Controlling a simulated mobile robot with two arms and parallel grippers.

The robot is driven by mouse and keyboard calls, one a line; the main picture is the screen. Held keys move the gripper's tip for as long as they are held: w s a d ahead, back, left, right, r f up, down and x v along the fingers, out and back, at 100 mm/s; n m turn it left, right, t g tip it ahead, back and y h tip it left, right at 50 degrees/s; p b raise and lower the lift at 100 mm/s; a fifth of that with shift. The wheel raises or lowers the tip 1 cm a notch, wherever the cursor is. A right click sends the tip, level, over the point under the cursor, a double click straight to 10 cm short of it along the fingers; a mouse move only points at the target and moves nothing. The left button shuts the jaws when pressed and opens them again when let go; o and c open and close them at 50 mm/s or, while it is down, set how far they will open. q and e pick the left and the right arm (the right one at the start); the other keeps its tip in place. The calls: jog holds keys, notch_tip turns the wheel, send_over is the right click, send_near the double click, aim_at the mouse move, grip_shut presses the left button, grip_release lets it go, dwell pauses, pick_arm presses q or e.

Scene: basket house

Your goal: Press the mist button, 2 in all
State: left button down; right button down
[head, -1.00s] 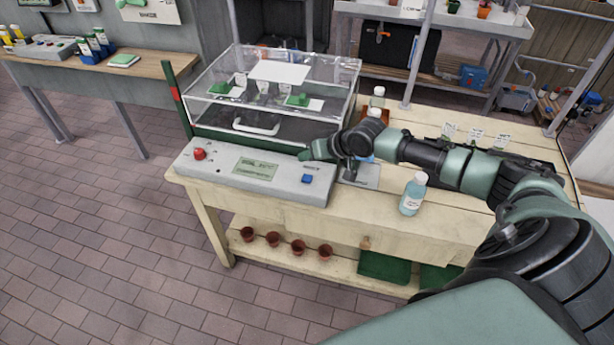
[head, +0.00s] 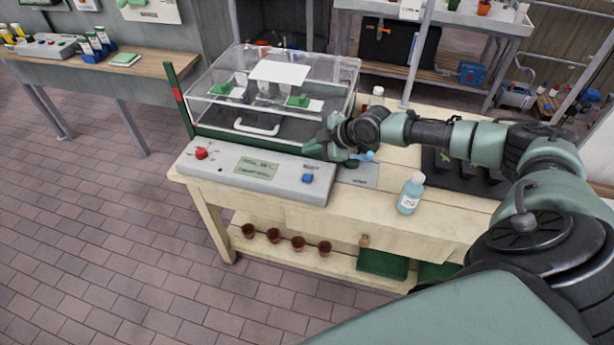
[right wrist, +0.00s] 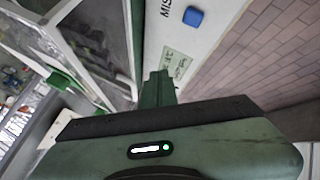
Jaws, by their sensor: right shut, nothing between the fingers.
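The mist button is a blue square button (head: 307,178) at the right end of a grey control panel (head: 225,176) on the wooden bench. In the right wrist view the blue button (right wrist: 193,18) is at the top, beside lettering that starts "MIS". My right gripper (head: 312,148) is shut and empty, above the back edge of the panel, behind the button and apart from it. Its closed fingers (right wrist: 157,88) point toward the panel in the right wrist view. My left gripper is not in view.
A clear-lidded box (head: 270,95) stands right behind the panel. A red knob (head: 201,153) and a small display (head: 257,168) are on the panel. A bottle of pale blue liquid (head: 410,194) stands to the right on the bench (head: 350,215), under my right arm.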

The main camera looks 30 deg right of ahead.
jog(key=b, duration=0.6)
send_over(310, 178)
notch_tip(310, 178, down, 8)
jog(key=shift+f, duration=0.1)
jog(key=shift+f+b, duration=0.35)
jog(key=shift+b, duration=0.05)
dwell(1.6)
jog(key=shift+f+b, duration=0.4)
jog(key=shift+b, duration=0.1)
jog(key=shift+s+a+f+b, duration=0.1)
jog(key=shift+f+b, duration=0.4)
dwell(0.5)
jog(key=shift+r+p, duration=0.6)
jog(key=shift+r, duration=0.35)
jog(key=shift+r, duration=0.1)
